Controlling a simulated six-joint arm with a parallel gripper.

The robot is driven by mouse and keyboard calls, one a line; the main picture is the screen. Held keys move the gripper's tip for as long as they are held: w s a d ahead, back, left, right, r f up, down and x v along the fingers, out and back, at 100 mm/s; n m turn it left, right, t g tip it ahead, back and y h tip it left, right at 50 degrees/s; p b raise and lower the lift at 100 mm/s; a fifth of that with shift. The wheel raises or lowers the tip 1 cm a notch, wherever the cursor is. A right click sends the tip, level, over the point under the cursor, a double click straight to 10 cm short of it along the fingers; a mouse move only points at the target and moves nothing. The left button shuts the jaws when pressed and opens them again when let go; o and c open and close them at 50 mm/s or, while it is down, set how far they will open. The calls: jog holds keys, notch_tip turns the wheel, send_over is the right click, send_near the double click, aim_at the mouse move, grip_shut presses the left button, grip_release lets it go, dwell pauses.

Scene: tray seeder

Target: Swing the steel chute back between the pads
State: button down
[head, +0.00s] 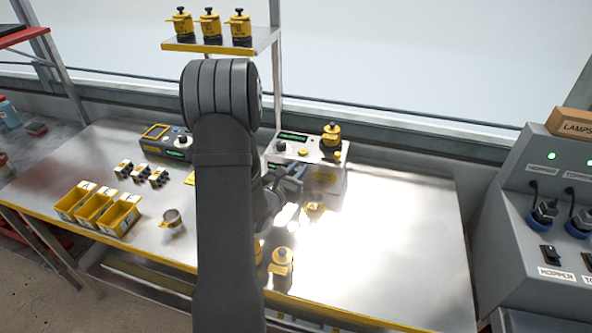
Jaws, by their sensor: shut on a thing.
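My gripper (290,180) is at the front of the pale seeder box (327,158), just right of my dark arm. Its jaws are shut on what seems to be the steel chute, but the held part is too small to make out. Bright glare on the steel below the gripper and my arm hide the chute's outline. The pads cannot be told apart here. The seeder box has a green display (293,137), a yellow button and a yellow canister (331,134) on top.
Yellow canisters, one marked here (281,262), stand near the bench's front edge. Yellow bins (97,207), a metal cup (172,219) and small black-yellow blocks lie left. A shelf (262,40) holds canisters above. The bench right of the seeder is clear, beside a grey control console (540,215).

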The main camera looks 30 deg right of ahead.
dwell(0.3)
jog(key=c, duration=1.6)
grip_release()
jog(key=v, duration=1.2)
jog(key=shift+d, duration=0.1)
jog(key=x, duration=1.2)
